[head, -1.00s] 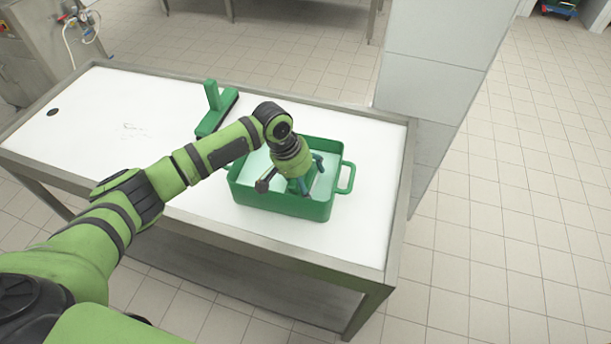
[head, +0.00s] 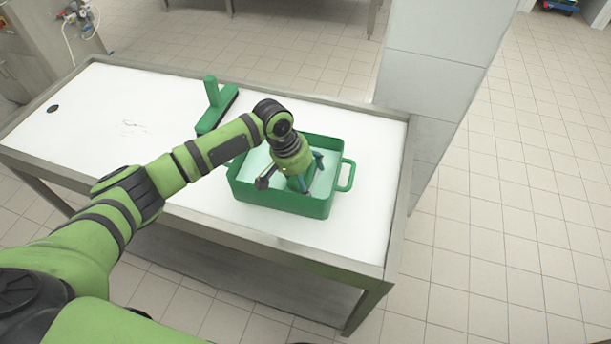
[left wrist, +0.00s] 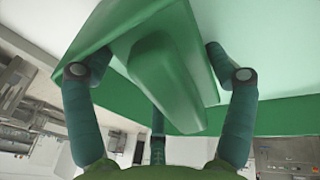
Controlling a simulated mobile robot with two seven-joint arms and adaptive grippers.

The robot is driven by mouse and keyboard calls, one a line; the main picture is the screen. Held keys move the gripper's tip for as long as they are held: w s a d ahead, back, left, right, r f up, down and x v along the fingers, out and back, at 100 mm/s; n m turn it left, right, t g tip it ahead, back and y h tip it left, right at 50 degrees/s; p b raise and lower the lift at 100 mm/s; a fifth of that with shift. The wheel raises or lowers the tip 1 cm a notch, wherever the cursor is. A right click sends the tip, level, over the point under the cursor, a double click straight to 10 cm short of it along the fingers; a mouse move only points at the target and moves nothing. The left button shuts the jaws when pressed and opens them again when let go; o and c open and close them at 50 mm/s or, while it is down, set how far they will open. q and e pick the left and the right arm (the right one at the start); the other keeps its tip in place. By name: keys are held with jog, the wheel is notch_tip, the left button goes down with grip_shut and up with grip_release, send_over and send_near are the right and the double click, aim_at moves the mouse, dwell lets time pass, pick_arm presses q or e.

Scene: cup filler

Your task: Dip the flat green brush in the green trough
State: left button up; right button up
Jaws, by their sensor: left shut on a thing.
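The green trough (head: 330,207) is an open green box with a side handle, near the right end of the white table. It holds a pale green surface inside. My left gripper (head: 295,184) points down into the trough. In the left wrist view, a green brush with a block handle (left wrist: 160,80) lies between the two fingers (left wrist: 158,75), and the gripper is shut on it. The brush's underside is hidden, so I cannot tell whether it touches the trough's contents. My right gripper is not in view.
Another green brush (head: 212,92) with an upright handle and a dark edge stands on the table (head: 130,130), behind and left of the trough. A pale pillar (head: 435,70) rises just beyond the table's right end.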

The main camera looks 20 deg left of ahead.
pick_arm(q)
notch_tip(320, 180, up, 9)
jog(key=p, duration=0.9)
jog(key=shift+r+p, duration=0.4)
jog(key=shift+r, duration=0.65)
